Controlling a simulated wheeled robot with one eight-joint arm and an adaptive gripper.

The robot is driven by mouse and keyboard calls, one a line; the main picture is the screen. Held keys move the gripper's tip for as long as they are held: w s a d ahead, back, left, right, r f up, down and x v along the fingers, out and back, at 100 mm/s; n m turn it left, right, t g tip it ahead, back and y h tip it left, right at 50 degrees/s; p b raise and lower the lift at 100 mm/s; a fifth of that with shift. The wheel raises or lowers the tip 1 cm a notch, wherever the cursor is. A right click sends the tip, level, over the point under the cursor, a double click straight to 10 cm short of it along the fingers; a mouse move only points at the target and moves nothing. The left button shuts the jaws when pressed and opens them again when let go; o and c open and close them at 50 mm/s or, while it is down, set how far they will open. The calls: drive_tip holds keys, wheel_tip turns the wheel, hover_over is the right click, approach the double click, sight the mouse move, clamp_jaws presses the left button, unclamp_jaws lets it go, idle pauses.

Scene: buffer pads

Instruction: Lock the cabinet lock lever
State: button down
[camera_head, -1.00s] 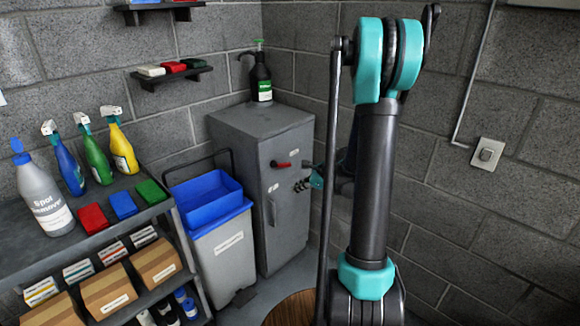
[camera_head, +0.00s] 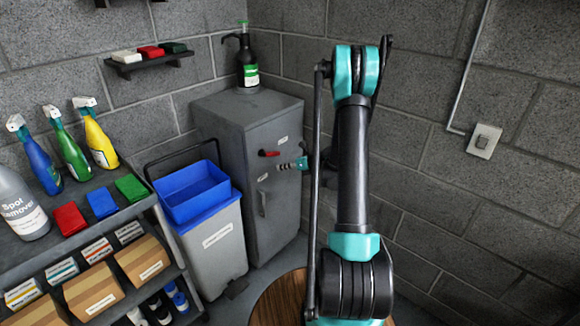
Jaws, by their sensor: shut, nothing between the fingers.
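The grey metal cabinet (camera_head: 230,150) stands in the room's corner, its door facing right and front. Its red lock lever (camera_head: 269,153) sits on the upper door and lies about level. A vertical handle (camera_head: 263,203) is lower on the door. My gripper (camera_head: 283,166) is shut and empty, just right of and slightly below the lever, close to the door. From this view I cannot tell if it touches the door or lever. My arm hides part of the wall right of the cabinet.
A black pump bottle (camera_head: 247,62) stands on the cabinet. A grey bin with a blue tray (camera_head: 196,194) is left of it. A shelf unit (camera_head: 150,205) with spray bottles, pads and boxes fills the left. A round wooden top (camera_head: 275,296) is in front.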

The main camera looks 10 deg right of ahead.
sight(270, 154)
drive_tip(key=shift+w+a+r, duration=0.25)
drive_tip(key=shift+w+r, duration=0.1)
drive_tip(key=shift+w, duration=0.25)
drive_tip(key=shift+w+a+r, duration=0.3)
drive_tip(key=shift+w+r, duration=0.05)
drive_tip(key=shift+w, duration=0.2)
drive_tip(key=shift+w+a+r, duration=0.25)
drive_tip(key=shift+w+r, duration=0.1)
drive_tip(key=shift+w, duration=0.25)
